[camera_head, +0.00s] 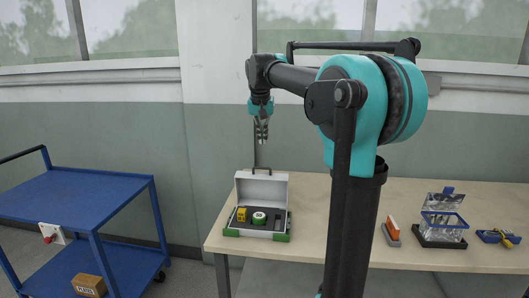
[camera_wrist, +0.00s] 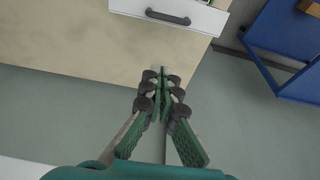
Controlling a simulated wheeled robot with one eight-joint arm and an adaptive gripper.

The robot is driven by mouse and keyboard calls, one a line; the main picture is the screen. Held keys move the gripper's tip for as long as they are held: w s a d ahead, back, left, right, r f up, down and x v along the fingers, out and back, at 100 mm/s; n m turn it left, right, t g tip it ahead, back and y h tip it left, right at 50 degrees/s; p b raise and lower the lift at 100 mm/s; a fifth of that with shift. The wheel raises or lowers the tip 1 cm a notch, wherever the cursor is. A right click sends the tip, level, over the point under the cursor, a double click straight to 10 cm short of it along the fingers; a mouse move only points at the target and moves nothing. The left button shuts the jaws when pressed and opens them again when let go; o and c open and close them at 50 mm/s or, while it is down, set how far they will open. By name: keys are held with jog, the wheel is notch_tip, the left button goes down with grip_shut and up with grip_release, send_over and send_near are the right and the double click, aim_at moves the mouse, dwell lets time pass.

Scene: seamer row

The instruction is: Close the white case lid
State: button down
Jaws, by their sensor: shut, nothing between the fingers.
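The white case (camera_head: 240,229) sits on the left end of the wooden table, with green corners at its base. Its lid (camera_head: 262,188) stands open and roughly upright at the back, with a dark handle on top. A yellow item and a round green-and-white item sit in the dark insert. My gripper (camera_head: 261,137) is in the air above the lid, apart from it, pointing down. In the wrist view my gripper (camera_wrist: 160,72) is shut and empty, and the white lid (camera_wrist: 185,12) with its dark handle shows at the top edge.
The wooden table (camera_head: 320,215) carries an orange-and-grey item (camera_head: 391,232), a clear container with a blue rim (camera_head: 443,228) and blue-and-yellow pieces (camera_head: 498,238) at right. A blue cart (camera_head: 80,195) stands left, with floor between. A wall with windows is behind.

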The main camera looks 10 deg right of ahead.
send_over(262, 173)
jog(key=w+d, duration=0.1)
jog(key=w, duration=0.3)
notch_tip(262, 173, down, 9)
jog(key=shift+s+a, duration=0.25)
jog(key=shift+s, duration=0.75)
jog(key=shift+s+a, duration=0.2)
jog(key=shift+s, duration=0.75)
jog(key=shift+s, duration=0.1)
